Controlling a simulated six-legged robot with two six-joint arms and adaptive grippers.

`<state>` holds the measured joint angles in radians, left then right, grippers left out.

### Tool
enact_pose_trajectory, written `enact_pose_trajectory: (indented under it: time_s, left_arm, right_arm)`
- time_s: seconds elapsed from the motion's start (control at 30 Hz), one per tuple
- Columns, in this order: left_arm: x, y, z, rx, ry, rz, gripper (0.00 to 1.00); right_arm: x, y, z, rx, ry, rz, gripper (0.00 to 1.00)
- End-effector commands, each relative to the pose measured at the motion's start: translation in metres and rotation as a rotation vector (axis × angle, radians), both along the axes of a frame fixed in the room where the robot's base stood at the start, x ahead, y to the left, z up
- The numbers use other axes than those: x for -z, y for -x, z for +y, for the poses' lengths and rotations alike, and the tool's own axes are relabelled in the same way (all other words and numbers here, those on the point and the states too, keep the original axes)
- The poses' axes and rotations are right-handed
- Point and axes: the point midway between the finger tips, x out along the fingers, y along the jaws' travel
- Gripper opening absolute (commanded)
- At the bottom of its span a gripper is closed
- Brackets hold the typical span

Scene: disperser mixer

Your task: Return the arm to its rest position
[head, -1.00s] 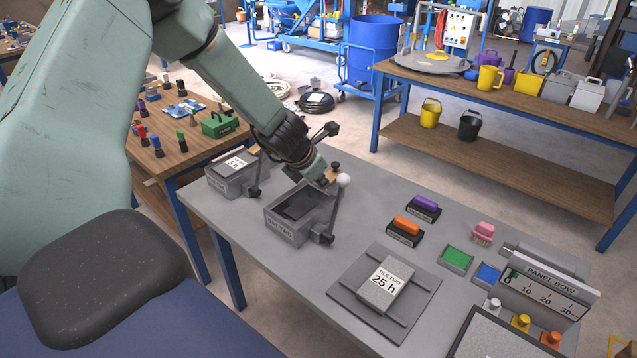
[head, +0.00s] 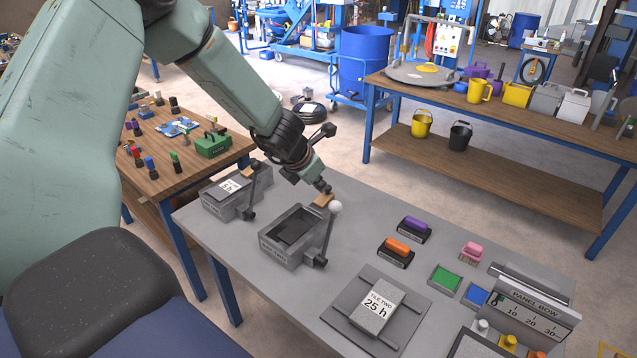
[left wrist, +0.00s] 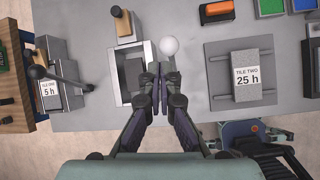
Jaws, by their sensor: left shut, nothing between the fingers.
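My left gripper (head: 323,189) is shut and empty, just above the back right of the BAY TWO box (head: 277,251). In the left wrist view the closed fingers (left wrist: 159,73) point over the table, beside the box's right wall. The white ball (head: 336,207) of the box's lever stands close to the fingertips. The lever is upright, leaning slightly right. From these views I cannot tell whether the fingers touch the ball; a small gap seems to show. A dark grey block lies in the box. My right gripper is not in view.
The 5 h box (head: 232,205) stands left on the grey table (head: 345,240), with its own black-knobbed lever. The TILE TWO slab (head: 378,304) lies to the right. Purple (head: 416,223) and orange (head: 398,246) handled blocks lie beyond it. The panel row (head: 528,306) is at far right.

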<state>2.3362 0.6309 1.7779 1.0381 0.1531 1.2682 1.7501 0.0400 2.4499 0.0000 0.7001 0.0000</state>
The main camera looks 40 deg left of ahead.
Motion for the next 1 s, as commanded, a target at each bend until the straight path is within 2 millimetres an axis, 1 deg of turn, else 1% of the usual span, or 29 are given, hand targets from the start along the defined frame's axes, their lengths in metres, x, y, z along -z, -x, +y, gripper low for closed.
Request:
enact_pose_trajectory:
  time_s: [0.37, 0.47, 0.57, 0.63, 0.7, 0.77, 0.8, 0.83, 0.9, 0.97, 1.0]
  left_arm:
    - [0.0, 0.0, 0.0, 0.002, -0.001, 0.0, 0.0]
    - [0.0, 0.0, 0.001, 0.036, -0.029, 0.001, 0.0]
    - [0.001, 0.002, 0.007, 0.146, -0.141, 0.012, 0.0]
    - [0.006, 0.009, 0.008, 0.275, -0.254, 0.033, 0.0]
    - [0.011, 0.018, 0.004, 0.428, -0.377, 0.06, 0.0]
    - [0.021, 0.027, -0.002, 0.57, -0.481, 0.089, 0.0]
    - [0.034, 0.035, -0.008, 0.674, -0.551, 0.114, 0.0]
    - [0.043, 0.041, -0.012, 0.754, -0.602, 0.13, 0.0]
    - [0.071, 0.058, -0.025, 0.96, -0.725, 0.174, 0.0]
    - [0.095, 0.072, -0.036, 1.123, -0.809, 0.205, 0.0]
    - [0.111, 0.083, -0.044, 1.231, -0.861, 0.222, 0.0]
  right_arm:
    - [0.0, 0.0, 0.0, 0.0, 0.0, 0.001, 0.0]
    - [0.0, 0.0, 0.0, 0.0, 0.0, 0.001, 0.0]
    - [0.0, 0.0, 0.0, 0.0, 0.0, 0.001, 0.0]
    - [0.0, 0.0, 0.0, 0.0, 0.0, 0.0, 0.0]
    - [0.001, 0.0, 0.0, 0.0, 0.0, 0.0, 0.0]
    - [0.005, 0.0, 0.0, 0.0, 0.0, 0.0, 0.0]
    - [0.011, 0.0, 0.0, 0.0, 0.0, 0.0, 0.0]
    - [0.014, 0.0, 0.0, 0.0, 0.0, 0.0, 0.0]
    - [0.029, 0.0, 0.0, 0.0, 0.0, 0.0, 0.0]
    - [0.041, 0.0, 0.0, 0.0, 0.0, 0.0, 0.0]
    - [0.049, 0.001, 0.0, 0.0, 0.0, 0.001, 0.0]
